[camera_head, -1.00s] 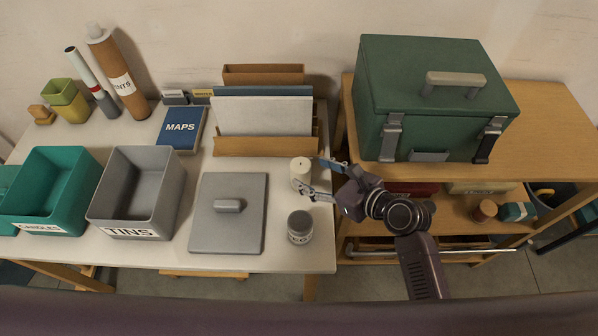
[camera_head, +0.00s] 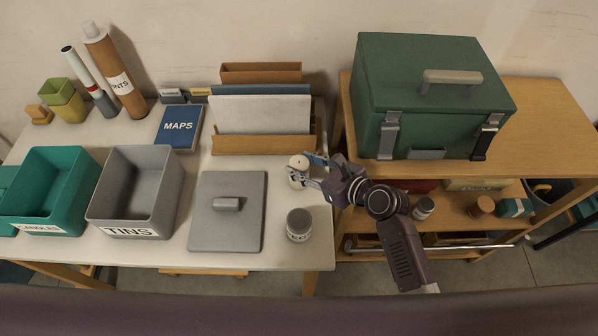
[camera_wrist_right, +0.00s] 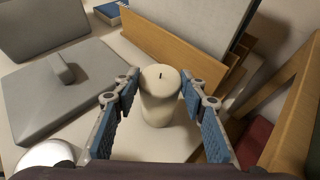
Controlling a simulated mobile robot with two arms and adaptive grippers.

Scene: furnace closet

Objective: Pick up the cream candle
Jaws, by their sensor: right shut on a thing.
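The cream candle (camera_head: 298,165) is a short cylinder near the right end of the white table, in front of the wooden file holder. In the right wrist view the candle (camera_wrist_right: 160,97) stands between two blue-padded fingers, its dark wick on top. My right gripper (camera_head: 305,172) reaches in from the right and is shut on the candle; one finger hides part of its side in the head view. The gripper also shows in the right wrist view (camera_wrist_right: 160,100). Whether the candle's base touches the table I cannot tell. My left gripper is not in view.
A grey lid (camera_head: 228,230) with a handle lies left of the candle, and a small grey jar (camera_head: 299,225) stands in front. The wooden file holder (camera_head: 262,145) is close behind. A teal bin (camera_head: 75,170), a grey TINS bin (camera_head: 130,220) and a green toolbox (camera_head: 400,90) stand farther off.

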